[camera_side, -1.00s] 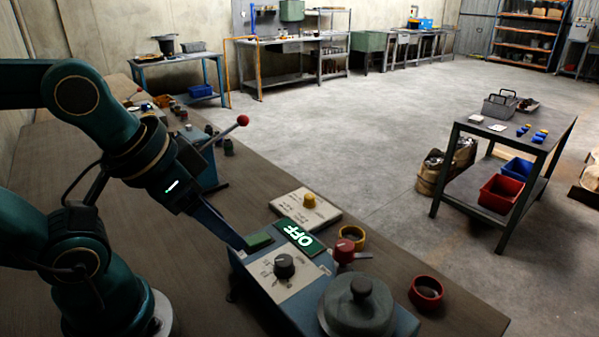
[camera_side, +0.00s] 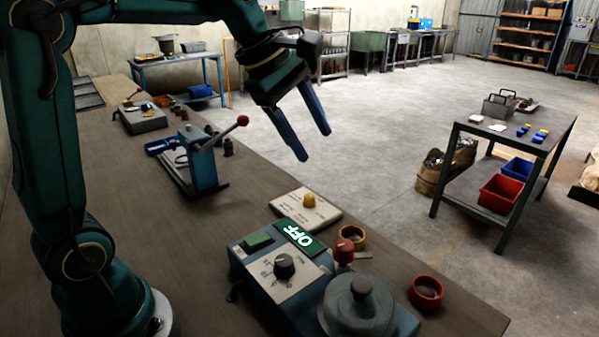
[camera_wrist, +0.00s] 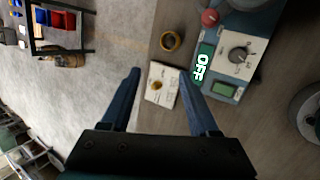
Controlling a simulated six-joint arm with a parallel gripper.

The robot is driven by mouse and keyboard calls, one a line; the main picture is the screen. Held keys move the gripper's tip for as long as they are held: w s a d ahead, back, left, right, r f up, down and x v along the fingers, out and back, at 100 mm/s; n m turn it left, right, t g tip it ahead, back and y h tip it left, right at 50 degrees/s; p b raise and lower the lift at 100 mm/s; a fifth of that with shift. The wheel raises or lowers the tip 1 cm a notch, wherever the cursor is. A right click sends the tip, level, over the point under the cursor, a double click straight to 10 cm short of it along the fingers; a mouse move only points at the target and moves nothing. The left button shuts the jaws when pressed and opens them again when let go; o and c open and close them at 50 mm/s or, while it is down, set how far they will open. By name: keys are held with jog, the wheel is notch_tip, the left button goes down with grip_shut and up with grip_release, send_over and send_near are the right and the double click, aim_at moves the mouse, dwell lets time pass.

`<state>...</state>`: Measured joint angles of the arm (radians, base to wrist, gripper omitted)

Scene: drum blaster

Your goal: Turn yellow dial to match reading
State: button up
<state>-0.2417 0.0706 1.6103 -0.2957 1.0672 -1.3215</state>
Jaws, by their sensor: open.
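The yellow dial (camera_side: 309,200) stands on a cream plate (camera_side: 291,207) with printed text, on the bench behind the blue machine. In the wrist view the yellow dial (camera_wrist: 157,85) on its plate (camera_wrist: 167,97) shows between my two fingers. My gripper (camera_side: 308,145) is open and empty, high above the bench and above the dial, with blue fingers pointing down. It also shows in the wrist view (camera_wrist: 162,72). The blue machine (camera_side: 250,273) has a green display reading OFF (camera_side: 300,236), a black knob (camera_side: 284,265) and a green button (camera_side: 257,241). The plate's text is too small to read.
A yellow ring (camera_side: 352,238) lies right of the plate, near a red knob (camera_side: 344,250). A red ring (camera_side: 426,293) lies near the bench edge. A blue lever press (camera_side: 203,163) with a red ball stands to the left.

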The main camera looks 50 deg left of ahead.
jog(key=w+a+f+n, duration=0.3)
jog(key=w+a, duration=0.1)
jog(key=w, duration=0.1)
jog(key=n+g+h, duration=0.2)
jog(key=n, duration=0.3)
send_over(308, 195)
jog(key=s+a, duration=0.2)
jog(key=f, duration=1.2)
jog(key=shift+w+d+f, duration=0.15)
jog(key=shift+d+f, duration=0.05)
jog(key=shift+f, duration=0.1)
jog(key=shift+y, duration=0.3)
jog(key=shift+x, duration=2.35)
grip_shut()
